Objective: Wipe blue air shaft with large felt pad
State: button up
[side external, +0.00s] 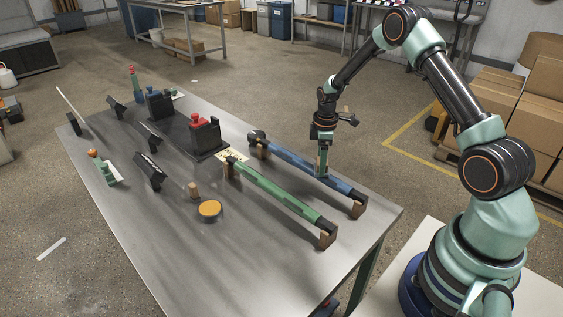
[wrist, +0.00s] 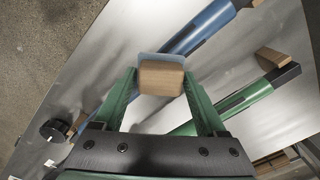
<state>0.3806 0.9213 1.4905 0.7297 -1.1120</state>
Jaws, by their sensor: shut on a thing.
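The blue air shaft (side external: 300,161) lies across the right side of the metal table on brown end supports. It crosses the upper part of the wrist view (wrist: 205,28). My gripper (side external: 321,172) points down at the middle of this shaft. In the wrist view my gripper (wrist: 161,80) is shut on a wooden block with a pale bluish layer under it, which looks like the felt pad (wrist: 160,59). The pad overlaps the blue shaft there and hides part of it. Whether it touches the shaft cannot be told.
A green shaft (side external: 275,195) lies parallel in front of the blue one. A round orange-topped piece (side external: 209,209) and a small wooden piece (side external: 193,190) are left of it. Red-topped (side external: 199,122) and blue-topped (side external: 155,97) items stand behind. The table's near front (side external: 190,270) is clear.

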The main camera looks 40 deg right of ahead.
aim_at(329, 176)
jog(key=shift+w, duration=4.15)
jog(key=shift+s, duration=5.6)
jog(key=shift+s+r, duration=0.15)
jog(key=shift+s, duration=0.1)
notch_tip(329, 176, up, 8)
jog(key=shift+w+a, duration=0.1)
